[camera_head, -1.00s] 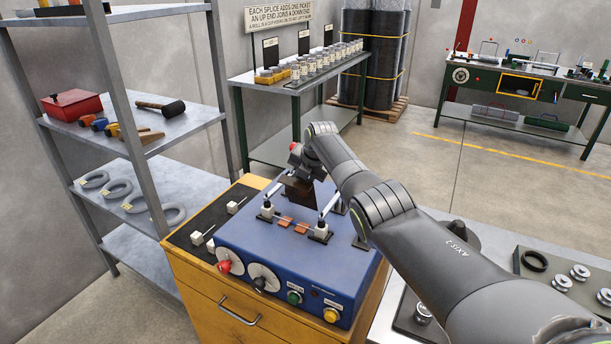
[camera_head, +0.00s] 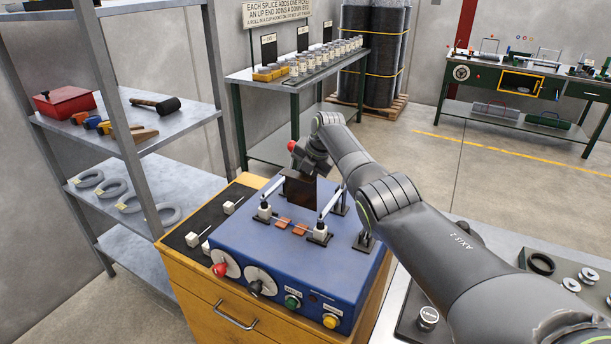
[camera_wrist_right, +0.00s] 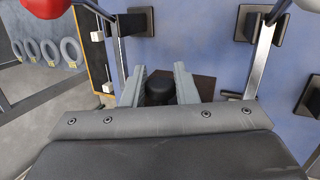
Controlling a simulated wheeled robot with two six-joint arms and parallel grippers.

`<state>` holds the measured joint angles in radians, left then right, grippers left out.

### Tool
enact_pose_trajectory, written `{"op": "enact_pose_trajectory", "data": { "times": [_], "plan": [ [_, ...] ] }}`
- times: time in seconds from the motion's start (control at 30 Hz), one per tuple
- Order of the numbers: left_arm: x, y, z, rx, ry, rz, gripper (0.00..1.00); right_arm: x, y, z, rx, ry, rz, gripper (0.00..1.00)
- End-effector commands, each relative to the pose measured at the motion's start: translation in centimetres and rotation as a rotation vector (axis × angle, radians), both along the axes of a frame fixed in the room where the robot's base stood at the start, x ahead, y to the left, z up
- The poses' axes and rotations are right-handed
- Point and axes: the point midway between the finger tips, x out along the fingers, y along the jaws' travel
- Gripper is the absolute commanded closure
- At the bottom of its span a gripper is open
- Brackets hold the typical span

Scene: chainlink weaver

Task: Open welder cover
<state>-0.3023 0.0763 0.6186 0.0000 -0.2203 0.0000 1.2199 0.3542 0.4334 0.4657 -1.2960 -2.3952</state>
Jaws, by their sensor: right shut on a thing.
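The welder (camera_head: 285,262) is a blue box with dials and buttons on top of a wooden cabinet. Its cover (camera_head: 301,189), a dark brown see-through panel, stands raised between the two silver lever arms of the welder. In the right wrist view, the fingers of my right gripper (camera_wrist_right: 160,88) are on either side of a black knob (camera_wrist_right: 159,92), with the brown cover (camera_wrist_right: 200,88) behind it. In the head view, my right arm reaches over the welder from the right and its fingertips are hidden. My left gripper is not in view.
Two copper-coloured pieces (camera_head: 292,226) lie on the welder's front top. A metal shelf (camera_head: 160,189) stands close on the left. A bench with jars (camera_head: 290,82) is behind. A table with metal rollers (camera_head: 566,285) is at the right.

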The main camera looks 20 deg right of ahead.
Motion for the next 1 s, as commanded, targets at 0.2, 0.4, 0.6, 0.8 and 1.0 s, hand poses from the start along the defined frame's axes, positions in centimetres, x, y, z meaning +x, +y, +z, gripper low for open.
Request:
{"op": "enact_pose_trajectory", "data": {
  "times": [0.2, 0.4, 0.6, 0.8, 1.0],
  "plan": [
    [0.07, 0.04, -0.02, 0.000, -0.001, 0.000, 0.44, 0.02, -0.37, -0.06, -0.006, -0.003, -0.005, 1.00],
    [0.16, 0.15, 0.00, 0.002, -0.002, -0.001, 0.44, 0.02, -0.36, -0.07, -0.006, -0.002, -0.005, 0.67],
    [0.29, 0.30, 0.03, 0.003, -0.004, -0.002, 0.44, 0.00, -0.23, -0.07, -0.003, -0.001, -0.004, 0.53],
    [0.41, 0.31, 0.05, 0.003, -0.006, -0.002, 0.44, -0.01, -0.15, 0.01, -0.002, -0.001, -0.002, 0.53],
    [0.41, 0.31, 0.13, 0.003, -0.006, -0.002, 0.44, -0.24, -0.28, 0.79, -0.001, -0.002, -0.003, 0.53]
  ]
}}
